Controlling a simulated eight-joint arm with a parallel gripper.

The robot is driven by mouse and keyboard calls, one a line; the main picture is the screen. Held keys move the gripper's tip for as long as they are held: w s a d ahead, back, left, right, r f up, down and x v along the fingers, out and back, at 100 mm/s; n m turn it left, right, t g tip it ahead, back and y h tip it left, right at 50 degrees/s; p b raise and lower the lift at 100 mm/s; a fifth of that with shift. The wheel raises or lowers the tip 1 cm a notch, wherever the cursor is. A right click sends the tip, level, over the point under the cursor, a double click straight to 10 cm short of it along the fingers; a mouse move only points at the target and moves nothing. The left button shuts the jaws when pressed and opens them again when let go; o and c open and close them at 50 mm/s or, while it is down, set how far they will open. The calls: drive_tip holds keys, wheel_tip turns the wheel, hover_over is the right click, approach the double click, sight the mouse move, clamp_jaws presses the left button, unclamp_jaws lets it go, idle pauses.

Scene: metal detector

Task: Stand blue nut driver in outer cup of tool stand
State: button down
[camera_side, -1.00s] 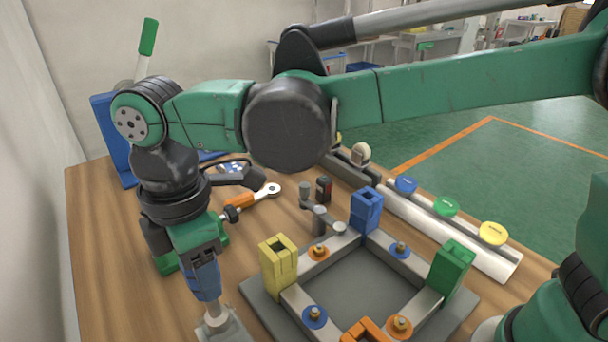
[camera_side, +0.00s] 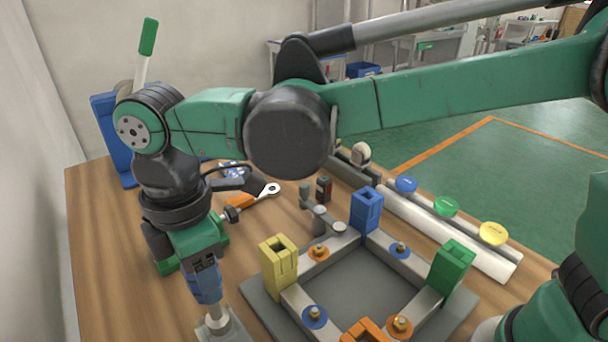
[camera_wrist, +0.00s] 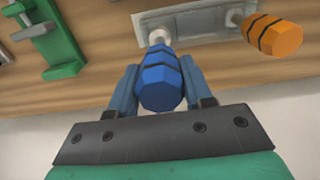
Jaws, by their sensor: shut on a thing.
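The blue nut driver (camera_wrist: 160,82) has a fat blue handle with dark bands. My gripper (camera_wrist: 160,74) is shut on that handle, with one finger on each side. In the side view the driver (camera_side: 207,288) hangs under my gripper, slightly tilted, at the bottom left. The tool stand (camera_side: 232,330) is a grey plate partly cut off by the frame edge; it also shows at the top of the wrist view (camera_wrist: 215,27). A pale round part lies directly below the handle at the stand. I cannot tell whether the driver's tip is inside a cup.
An orange-handled tool (camera_wrist: 273,36) stands right of the driver in the wrist view. A green clamp (camera_wrist: 62,70) is at left. A square frame with yellow (camera_side: 278,268), blue (camera_side: 366,210) and green (camera_side: 451,270) blocks stands right of the stand.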

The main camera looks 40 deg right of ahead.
drive_tip(key=shift+f, duration=0.15)
drive_tip(key=shift+f, duration=2.15)
drive_tip(key=shift+f, duration=0.2)
drive_tip(key=shift+c, duration=0.2)
unclamp_jaws()
drive_tip(key=shift+r, duration=0.15)
drive_tip(key=shift+r, duration=3.65)
